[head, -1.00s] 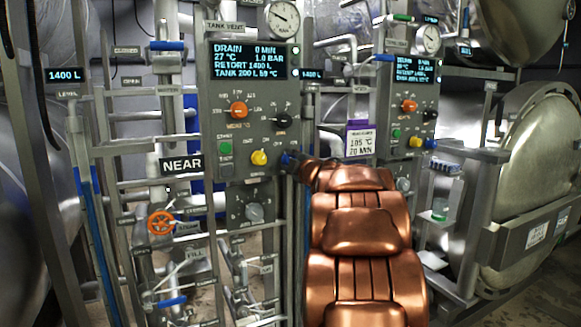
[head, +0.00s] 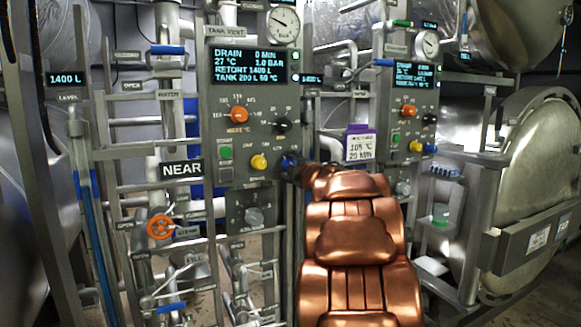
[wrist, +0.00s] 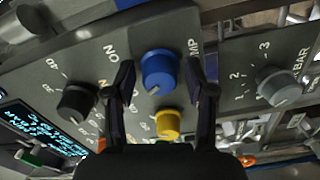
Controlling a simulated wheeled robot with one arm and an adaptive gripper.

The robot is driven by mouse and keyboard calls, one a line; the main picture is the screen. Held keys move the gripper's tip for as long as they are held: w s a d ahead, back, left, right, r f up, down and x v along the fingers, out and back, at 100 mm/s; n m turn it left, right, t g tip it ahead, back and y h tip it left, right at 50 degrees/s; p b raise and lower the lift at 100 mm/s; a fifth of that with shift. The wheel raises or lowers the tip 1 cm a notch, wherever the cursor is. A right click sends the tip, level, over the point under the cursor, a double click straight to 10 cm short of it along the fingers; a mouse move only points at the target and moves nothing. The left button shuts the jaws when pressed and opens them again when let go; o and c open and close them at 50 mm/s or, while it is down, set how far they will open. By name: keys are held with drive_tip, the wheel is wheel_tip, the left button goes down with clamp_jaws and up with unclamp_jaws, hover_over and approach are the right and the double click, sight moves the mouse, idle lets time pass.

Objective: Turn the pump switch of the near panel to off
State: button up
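The near panel (head: 212,125) is the grey box above the NEAR sign (head: 181,168), left of centre in the head view. Its blue pump knob (wrist: 159,68) shows in the middle of the wrist view, with ON printed to its left and a partly hidden label ending in MP at its right. My gripper (wrist: 160,85) is at the knob, one finger on each side. Gaps show between fingers and knob, so it looks open around it; contact is not clear. In the head view my arm ends at the panel's lower right corner, largely covering the knob.
A yellow knob (wrist: 168,124) sits close beside the blue one, between the fingers' lower parts. A black knob (wrist: 77,101) is just left of the left finger. A grey knob (wrist: 279,86) is on a separate plate at right. A second panel (head: 400,120) stands further right.

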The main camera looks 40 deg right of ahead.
idle(0.3)
drive_tip(key=v, duration=1.2)
idle(0.6)
drive_tip(key=s+a+f+m+g+p, duration=0.1)
drive_tip(key=s+a+f+m+g, duration=0.25)
drive_tip(key=a+f, duration=0.3)
drive_tip(key=s+a+f+m+g, duration=0.2)
drive_tip(key=a+f+m+g, duration=0.2)
drive_tip(key=a+f, duration=0.25)
drive_tip(key=s+a+f+m+g+p, duration=0.1)
drive_tip(key=s+a+f+m+g, duration=0.1)
drive_tip(key=a+f+m+g, duration=0.35)
drive_tip(key=s+a+f+g+y, duration=0.3)
drive_tip(key=s+a+f, duration=0.2)
drive_tip(key=s+a, duration=0.5)
drive_tip(key=s+a+f+n+g+y, duration=0.1)
drive_tip(key=s+a+f, duration=0.4)
drive_tip(key=s+a, duration=0.5)
drive_tip(key=shift+a+f+n+g+y, duration=0.3)
drive_tip(key=shift+a+g+y, duration=0.4)
drive_tip(key=shift+g+y, duration=0.2)
